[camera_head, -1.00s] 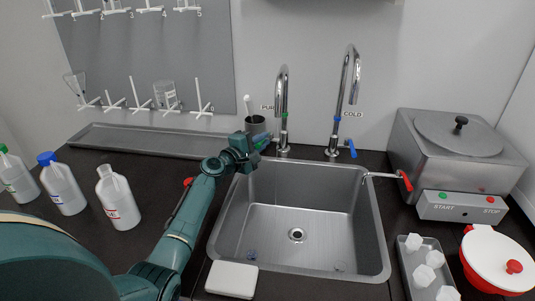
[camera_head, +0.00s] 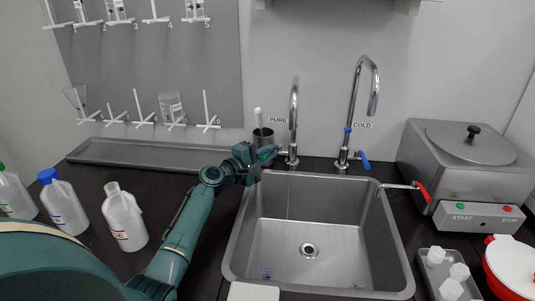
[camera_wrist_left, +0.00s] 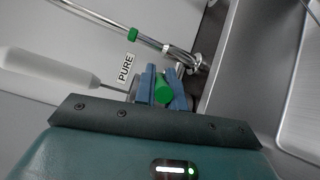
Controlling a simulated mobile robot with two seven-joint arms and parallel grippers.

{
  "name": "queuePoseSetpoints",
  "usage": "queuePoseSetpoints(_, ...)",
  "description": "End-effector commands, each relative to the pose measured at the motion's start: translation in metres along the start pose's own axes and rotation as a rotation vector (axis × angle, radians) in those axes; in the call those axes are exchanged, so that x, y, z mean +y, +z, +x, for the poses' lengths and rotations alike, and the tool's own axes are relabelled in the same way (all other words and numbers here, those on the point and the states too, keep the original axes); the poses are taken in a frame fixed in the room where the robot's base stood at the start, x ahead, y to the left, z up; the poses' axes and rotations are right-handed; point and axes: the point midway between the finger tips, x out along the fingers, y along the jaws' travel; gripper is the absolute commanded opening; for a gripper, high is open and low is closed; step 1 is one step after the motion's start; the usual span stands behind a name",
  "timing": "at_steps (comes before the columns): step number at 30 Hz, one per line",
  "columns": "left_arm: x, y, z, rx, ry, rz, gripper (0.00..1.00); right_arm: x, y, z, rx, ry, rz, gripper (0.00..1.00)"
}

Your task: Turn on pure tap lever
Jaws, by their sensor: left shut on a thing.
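The pure tap (camera_head: 294,110) is a chrome gooseneck with a green band, behind the sink's back rim under the PURE label (camera_head: 278,120). Its green lever (camera_wrist_left: 163,92) shows end-on in the left wrist view, between the two blue fingers. My left gripper (camera_head: 267,154) reaches the tap base from the left and is shut on this lever. It also shows in the left wrist view (camera_wrist_left: 163,88). A thin, faint vertical line runs below the spout into the sink; it looks like a water stream. My right gripper is not in view.
The cold tap (camera_head: 354,115) with a blue lever (camera_head: 365,160) stands to the right. A dark cup (camera_head: 262,137) with a white-handled item stands close behind my left gripper. The steel sink (camera_head: 340,263) lies in front. A steel bath (camera_head: 458,165) stands right; bottles (camera_head: 124,220) stand left.

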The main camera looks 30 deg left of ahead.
Motion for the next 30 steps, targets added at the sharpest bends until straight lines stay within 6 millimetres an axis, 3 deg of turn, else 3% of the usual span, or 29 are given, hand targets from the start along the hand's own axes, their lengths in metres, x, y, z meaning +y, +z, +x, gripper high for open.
queuePoseSetpoints(2,0.001,0.000,0.000,0.000,0.001,0.001,0.00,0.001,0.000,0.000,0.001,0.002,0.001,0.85)
queuePoseSetpoints(3,0.001,0.000,0.000,0.000,0.000,0.001,0.15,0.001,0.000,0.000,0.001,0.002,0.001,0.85)
queuePoseSetpoints(10,0.000,0.000,0.000,0.000,0.000,0.001,0.33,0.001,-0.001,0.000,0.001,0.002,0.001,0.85)
queuePoseSetpoints(20,-0.001,0.000,-0.005,0.001,-0.001,0.002,0.33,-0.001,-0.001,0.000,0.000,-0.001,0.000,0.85)
queuePoseSetpoints(23,-0.001,-0.001,-0.018,0.002,-0.002,0.002,0.33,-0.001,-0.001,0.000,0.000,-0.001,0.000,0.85)
queuePoseSetpoints(30,-0.003,-0.001,-0.071,0.001,-0.004,0.004,0.33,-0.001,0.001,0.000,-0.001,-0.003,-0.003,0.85)
